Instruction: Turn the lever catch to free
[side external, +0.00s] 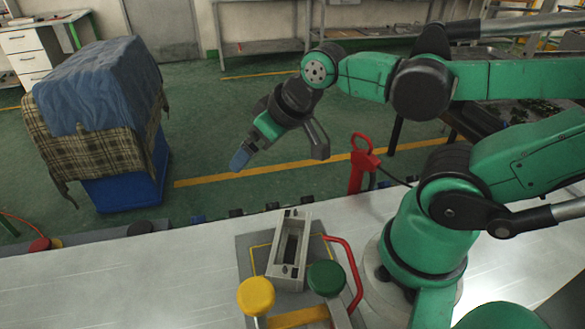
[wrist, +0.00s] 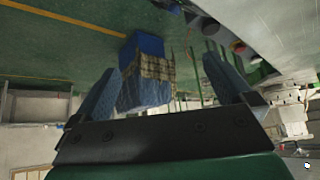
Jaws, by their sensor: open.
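My gripper (side external: 240,159) is held in the air behind and above the grey fixture, pointing down to the left. In the wrist view its two blue fingers (wrist: 160,66) are spread apart with nothing between them. A pale grey open-topped box (side external: 290,248) stands on the fixture plate (side external: 247,268), well apart from my gripper. A yellow round knob (side external: 256,295) and a green round knob (side external: 327,278) stand in front of it. A red bent handle (side external: 347,262) is at the right. I cannot tell which part is the lever catch or how it is turned.
The fixture is on a long light metal table (side external: 150,280). A red upright handle with a cable (side external: 362,165) stands at its back edge. A blue bin draped with cloths (side external: 95,110) is on the floor at left; it also shows in the wrist view (wrist: 150,45).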

